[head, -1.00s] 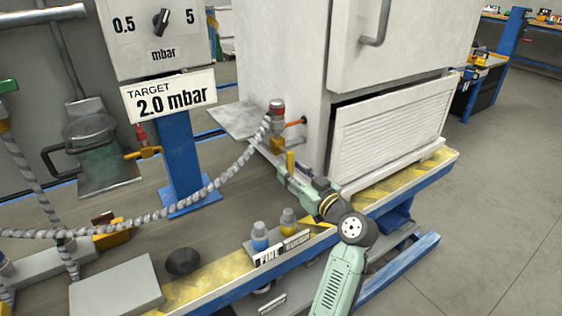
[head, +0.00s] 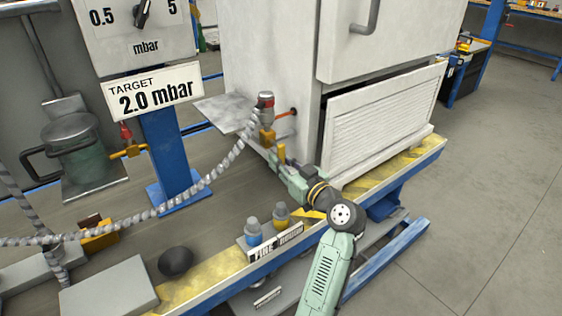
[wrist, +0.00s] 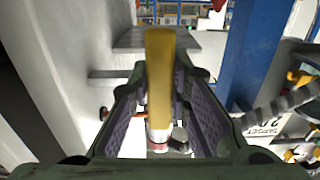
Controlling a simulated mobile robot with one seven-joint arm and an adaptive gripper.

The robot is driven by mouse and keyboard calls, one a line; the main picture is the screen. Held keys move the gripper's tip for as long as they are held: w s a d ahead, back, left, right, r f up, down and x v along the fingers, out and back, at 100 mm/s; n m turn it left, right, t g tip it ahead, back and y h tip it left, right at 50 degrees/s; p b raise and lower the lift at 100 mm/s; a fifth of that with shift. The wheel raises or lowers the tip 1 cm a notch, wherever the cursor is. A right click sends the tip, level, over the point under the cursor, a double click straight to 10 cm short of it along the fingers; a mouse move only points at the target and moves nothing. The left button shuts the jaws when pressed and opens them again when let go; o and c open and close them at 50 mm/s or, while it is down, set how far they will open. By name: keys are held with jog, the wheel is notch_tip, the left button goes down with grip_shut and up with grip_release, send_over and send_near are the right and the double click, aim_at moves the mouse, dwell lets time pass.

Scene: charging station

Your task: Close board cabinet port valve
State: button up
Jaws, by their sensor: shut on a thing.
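The board cabinet (head: 270,60) is a white box at the top middle of the head view. Its port, low on the left side, carries a red-and-grey hose coupling (head: 266,101) above a brass valve body (head: 267,138). The valve's yellow lever (wrist: 160,75) stands between my gripper's fingers in the wrist view, with a small part also showing in the head view (head: 281,152). My gripper (head: 285,165) is shut on this lever, beside the cabinet's lower front corner. The lever's lower end and the exact finger contact are partly hidden.
A braided hose (head: 200,195) runs from the port to the lower left. A blue post (head: 172,160) carries the target sign (head: 153,91). Blue and yellow capped fittings (head: 253,232) stand near the bench edge. An orange rod (head: 286,113) sticks out beside the coupling.

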grip_shut()
